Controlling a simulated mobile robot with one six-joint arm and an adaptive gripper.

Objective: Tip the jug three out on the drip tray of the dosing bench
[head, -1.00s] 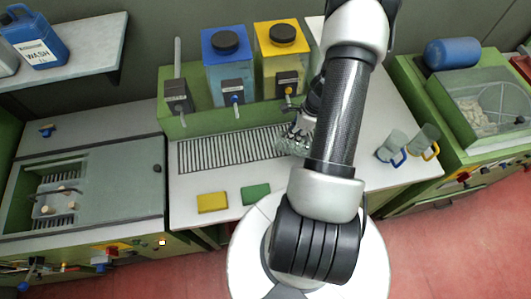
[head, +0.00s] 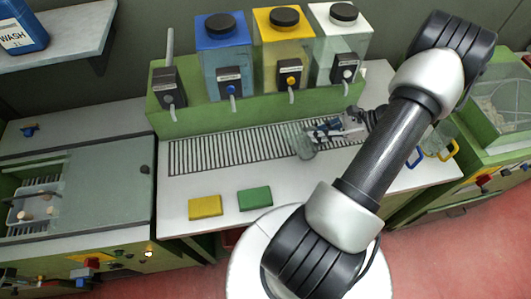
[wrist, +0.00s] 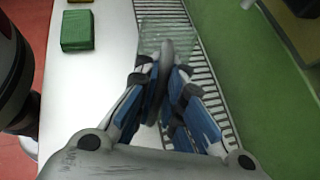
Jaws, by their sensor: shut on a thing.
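A clear glass jug (head: 304,146) hangs over the front edge of the slatted drip tray (head: 215,151) at the tray's right part. My gripper (head: 322,130) comes in from the right and is shut on the jug's grey handle (wrist: 165,62). In the wrist view the jug's clear body (wrist: 168,33) lies beyond my fingertips, over the tray slats (wrist: 199,58) and the white bench top. The jug looks tilted in the head view, but how far is hard to tell. I see no clear contents or stream. Any mark naming it is not visible.
Yellow (head: 205,207) and green (head: 255,198) pads lie in front. Jugs with blue (head: 415,157) and yellow (head: 449,150) handles stand at the right, partly behind my arm.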

